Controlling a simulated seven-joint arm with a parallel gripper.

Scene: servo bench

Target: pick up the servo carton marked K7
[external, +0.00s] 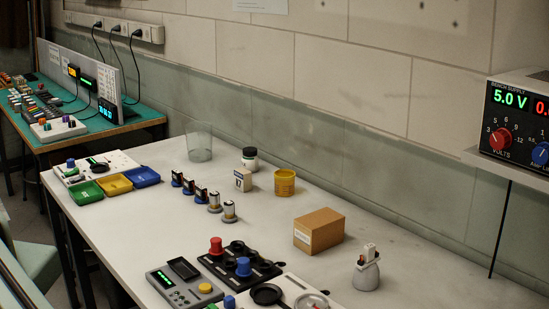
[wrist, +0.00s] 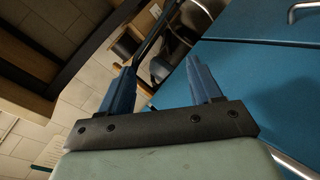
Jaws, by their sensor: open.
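A larger brown cardboard box (external: 324,226) with a white label sits nearer the front. Both marks are too small to read, so I cannot tell for sure which is K7. My gripper (wrist: 160,66) shows in the wrist view with its two blue fingers apart and nothing between them.
A clear beaker (external: 199,142) stands behind. Control boxes (external: 185,286) fill the front. The wrist view shows a blue panel (wrist: 255,75).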

